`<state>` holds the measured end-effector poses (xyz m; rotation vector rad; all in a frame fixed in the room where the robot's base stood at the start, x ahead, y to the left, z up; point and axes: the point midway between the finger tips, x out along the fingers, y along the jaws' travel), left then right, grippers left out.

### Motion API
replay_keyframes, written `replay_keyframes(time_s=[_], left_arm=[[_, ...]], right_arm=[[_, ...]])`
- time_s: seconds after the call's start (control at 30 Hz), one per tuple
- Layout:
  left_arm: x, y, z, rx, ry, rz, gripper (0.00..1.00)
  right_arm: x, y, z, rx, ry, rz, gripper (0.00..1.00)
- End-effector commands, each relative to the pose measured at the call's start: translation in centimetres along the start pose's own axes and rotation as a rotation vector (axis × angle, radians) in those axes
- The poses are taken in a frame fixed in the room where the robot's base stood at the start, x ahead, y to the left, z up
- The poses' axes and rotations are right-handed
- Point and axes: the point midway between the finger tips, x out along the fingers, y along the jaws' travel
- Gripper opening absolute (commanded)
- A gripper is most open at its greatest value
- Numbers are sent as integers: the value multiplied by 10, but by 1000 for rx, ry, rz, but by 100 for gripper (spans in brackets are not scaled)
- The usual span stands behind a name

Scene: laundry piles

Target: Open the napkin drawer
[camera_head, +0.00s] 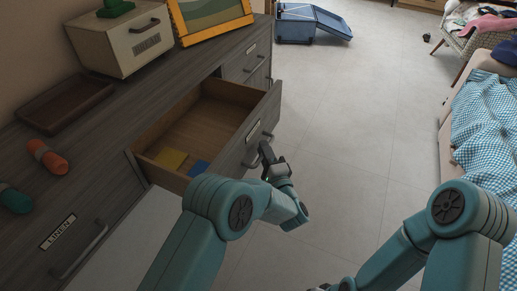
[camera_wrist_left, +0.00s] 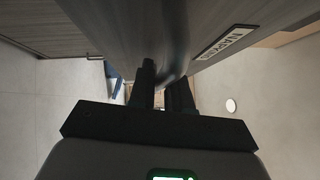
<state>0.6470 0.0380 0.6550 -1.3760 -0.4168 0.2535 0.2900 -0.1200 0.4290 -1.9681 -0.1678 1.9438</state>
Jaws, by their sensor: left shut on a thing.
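The napkin drawer (camera_head: 247,143) stands pulled out from the grey wooden dresser, with its inside showing. In the left wrist view, the fingers of my left gripper (camera_wrist_left: 165,88) reach up to the handle, beside a label reading NAPKINS (camera_wrist_left: 222,41). My right arm shows at lower right, but its gripper is out of view.
A linen drawer (camera_head: 84,247) is shut at lower left. On the dresser top (camera_head: 100,130) are a brown tray (camera_head: 62,106), a cream box (camera_head: 121,42), a picture frame (camera_head: 212,17) and rolled items. Floor right of the drawer is clear.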

Motion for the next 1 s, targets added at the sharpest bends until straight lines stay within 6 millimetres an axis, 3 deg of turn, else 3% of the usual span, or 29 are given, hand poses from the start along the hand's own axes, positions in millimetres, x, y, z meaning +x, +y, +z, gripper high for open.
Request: replay_keyframes(time_s=[0.33, 0.37, 0.4, 1.0], left_arm=[[-1, -1, -2, -1, 6, -2, 0], [-1, -1, -2, -1, 6, -1, 28], [-1, -1, -2, -1, 5, -1, 37], [0, 2, 1, 0, 3, 0, 37]], right_arm=[[0, 0, 0, 0, 0, 0, 70], [0, 0, 0, 0, 0, 0, 70], [0, 0, 0, 0, 0, 0, 70], [1, 0, 0, 0, 0, 0, 70]])
